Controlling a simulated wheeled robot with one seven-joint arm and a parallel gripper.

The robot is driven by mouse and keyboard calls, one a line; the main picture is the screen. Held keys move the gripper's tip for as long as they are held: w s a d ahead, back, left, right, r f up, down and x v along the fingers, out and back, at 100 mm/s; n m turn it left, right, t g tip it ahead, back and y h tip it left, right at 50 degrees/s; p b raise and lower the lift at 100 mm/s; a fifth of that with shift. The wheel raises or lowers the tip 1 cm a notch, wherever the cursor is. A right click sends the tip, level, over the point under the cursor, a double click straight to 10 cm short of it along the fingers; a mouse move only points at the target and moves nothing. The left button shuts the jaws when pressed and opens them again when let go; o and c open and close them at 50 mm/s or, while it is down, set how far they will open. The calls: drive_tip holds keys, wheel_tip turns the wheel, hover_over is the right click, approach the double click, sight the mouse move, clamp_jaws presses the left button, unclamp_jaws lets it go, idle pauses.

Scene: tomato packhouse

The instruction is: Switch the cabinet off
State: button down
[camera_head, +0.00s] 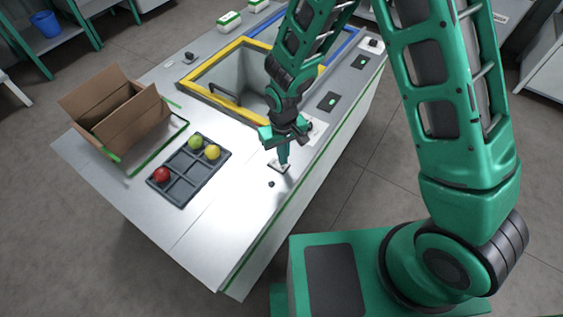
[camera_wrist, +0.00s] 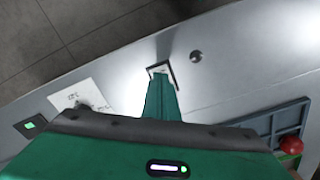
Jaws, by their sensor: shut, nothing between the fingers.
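My gripper (camera_head: 284,158) is shut and empty, pointing down over the counter near its right edge. In the wrist view its fingertips (camera_wrist: 161,80) are at a small dark-edged plate (camera_wrist: 164,70); I cannot tell whether they touch it. The same plate (camera_head: 276,167) shows under the fingertips in the head view. A white plate (camera_wrist: 69,97) with a dark knob lies left of the fingers in the wrist view. Beyond it is a dark panel with a lit green light (camera_wrist: 30,125). Which control belongs to the cabinet is not clear. The yellow-framed well (camera_head: 213,97) has a dark handle.
A small dark round button (camera_head: 271,184) sits beside the plate. A dark compartment tray (camera_head: 189,187) holds a red tomato (camera_head: 161,175) and green and yellow ones. An open cardboard box (camera_head: 121,120) stands at left. Two green-lit panels (camera_head: 327,102) lie along the right edge.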

drive_tip(key=shift+r, duration=2.6)
drive_tip(key=s+d+r+m, duration=0.1)
drive_tip(key=d+r+m, duration=0.2)
drive_tip(key=d+r, duration=0.7)
drive_tip(key=s+d+r+m, duration=0.15)
drive_tip(key=d+r, duration=0.45)
drive_tip(key=d, duration=0.8)
drive_tip(key=s+d+r+m, duration=0.3)
drive_tip(key=s+d, duration=0.3)
drive_tip(key=s, duration=0.3)
drive_tip(key=s+d+r+m, duration=0.3)
drive_tip(key=s+d+r, duration=0.2)
drive_tip(key=s, duration=0.4)
drive_tip(key=shift+s+d, duration=0.15)
drive_tip(key=shift+d, duration=0.55)
